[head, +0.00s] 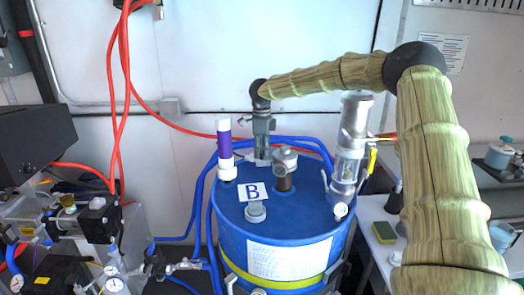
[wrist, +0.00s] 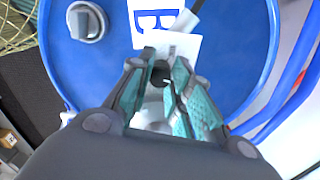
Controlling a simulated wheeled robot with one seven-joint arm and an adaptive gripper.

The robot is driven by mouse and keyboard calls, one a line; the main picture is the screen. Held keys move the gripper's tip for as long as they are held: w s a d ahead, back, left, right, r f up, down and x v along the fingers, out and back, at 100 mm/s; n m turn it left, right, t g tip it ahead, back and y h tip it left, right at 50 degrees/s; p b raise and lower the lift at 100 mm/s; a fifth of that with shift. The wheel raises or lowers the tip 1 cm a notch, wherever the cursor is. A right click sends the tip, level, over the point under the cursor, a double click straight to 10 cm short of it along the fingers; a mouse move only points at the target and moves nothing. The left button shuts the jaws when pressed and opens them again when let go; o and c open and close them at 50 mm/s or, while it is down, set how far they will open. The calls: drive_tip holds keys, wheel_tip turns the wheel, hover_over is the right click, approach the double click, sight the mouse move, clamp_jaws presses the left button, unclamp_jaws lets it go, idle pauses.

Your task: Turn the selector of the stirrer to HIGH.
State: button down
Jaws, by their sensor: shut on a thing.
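My gripper (head: 263,150) points down at the far side of the blue drum (head: 310,225). In the wrist view my gripper (wrist: 161,80) has its teal-padded fingers closed around a small dark round piece (wrist: 160,72), which appears to be the stirrer's selector. It sits by a white plate (wrist: 187,43) with a small grey mark; no HIGH lettering is readable. In the head view a small white part (head: 262,162) shows below the fingertips. The fingers hide most of the held piece, so its pointing direction cannot be told.
A grey cap on a post (head: 284,160) stands close right of my gripper. A white and purple cylinder (head: 224,145) stands to the left. A clear metal-topped unit (head: 349,150) stands on the drum's right. Blue hoses (head: 200,205) curve around the drum.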

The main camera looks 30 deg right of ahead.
drive_tip(key=m, duration=0.5)
drive_tip(key=shift+m, duration=0.3)
drive_tip(key=shift+w+r+m, duration=0.1)
drive_tip(key=shift+m, duration=2)
drive_tip(key=c, duration=1.3)
unclamp_jaws()
drive_tip(key=shift+d, duration=0.1)
drive_tip(key=shift+r, duration=3.9)
drive_tip(key=shift+r, duration=0.1)
